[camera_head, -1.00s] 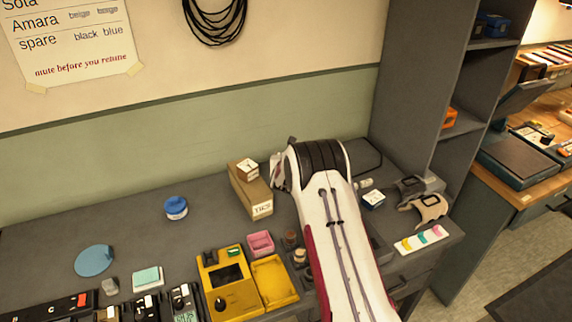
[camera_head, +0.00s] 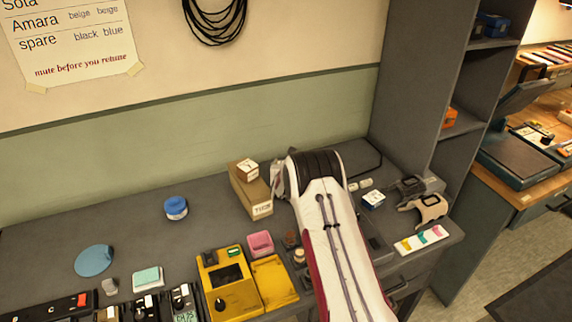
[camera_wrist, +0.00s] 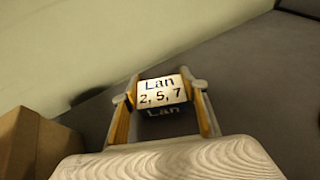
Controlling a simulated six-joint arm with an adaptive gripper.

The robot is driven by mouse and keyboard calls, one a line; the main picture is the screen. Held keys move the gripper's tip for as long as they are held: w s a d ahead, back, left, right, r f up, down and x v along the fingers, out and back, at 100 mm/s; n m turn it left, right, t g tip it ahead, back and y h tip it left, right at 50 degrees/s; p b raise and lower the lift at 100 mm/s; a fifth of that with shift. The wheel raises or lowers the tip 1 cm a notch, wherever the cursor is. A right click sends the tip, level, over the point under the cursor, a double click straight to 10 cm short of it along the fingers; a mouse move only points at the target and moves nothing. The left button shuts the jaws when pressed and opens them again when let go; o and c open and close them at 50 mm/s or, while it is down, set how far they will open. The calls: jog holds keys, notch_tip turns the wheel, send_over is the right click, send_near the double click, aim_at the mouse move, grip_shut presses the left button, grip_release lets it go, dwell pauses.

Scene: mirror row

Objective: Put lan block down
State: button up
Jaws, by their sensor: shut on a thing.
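The lan block (camera_wrist: 161,92) is a small pale block with "Lan 2, 5, 7" printed on its top and "Lan" on its darker near side. It is between the two fingers of my gripper (camera_wrist: 160,97) in the wrist view, and the gripper is shut on it. Grey desk surface shows around and beyond it. I cannot tell whether the block touches the desk. In the head view my arm hides the block, and part of my gripper (camera_head: 279,180) shows beside the cardboard box.
A long cardboard box (camera_head: 251,195) with a small lettered block (camera_head: 247,169) on it stands just left of my gripper. It also shows in the wrist view (camera_wrist: 28,142). The wall is behind. A blue tape roll (camera_head: 176,208) lies left, with bare desk around it.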

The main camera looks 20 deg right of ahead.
jog(key=shift+f, duration=0.1)
jog(key=o, duration=1.1)
jog(key=shift+r+v, duration=0.25)
jog(key=shift+v, duration=1.4)
jog(key=shift+w+r, duration=0.15)
jog(key=shift+r, duration=3.15)
